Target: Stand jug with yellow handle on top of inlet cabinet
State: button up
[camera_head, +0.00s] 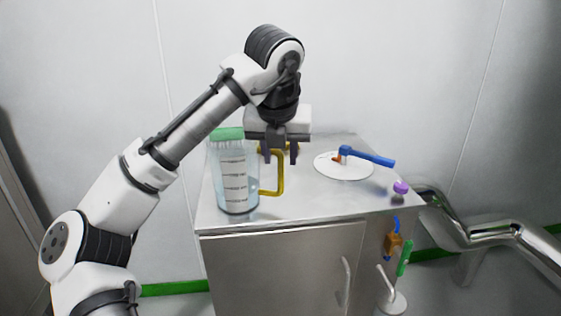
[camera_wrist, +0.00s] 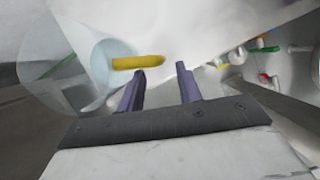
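The clear jug (camera_head: 235,180) with dark graduation marks and a green band at its top stands upright on the steel top of the inlet cabinet (camera_head: 330,205), near its front left. Its yellow handle (camera_head: 280,175) points right. My gripper (camera_head: 281,158) points down over the upper part of the handle, its fingers apart. In the wrist view the handle (camera_wrist: 138,62) shows beyond the fingertips of my gripper (camera_wrist: 160,70), crossing in front of the left finger and ending in the gap. The jug (camera_wrist: 95,75) is at left there. I see no grip on the handle.
A round white plate (camera_head: 343,168) with a blue lever (camera_head: 370,157) lies on the cabinet top to the right. A purple knob (camera_head: 400,187) is at the right edge. Orange and green fittings (camera_head: 404,258) hang on the cabinet's right side. A steel pipe (camera_head: 490,235) runs at right.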

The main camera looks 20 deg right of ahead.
jog(key=p+v, duration=0.1)
jog(key=v, duration=0.7)
jog(key=shift+a+r, duration=0.1)
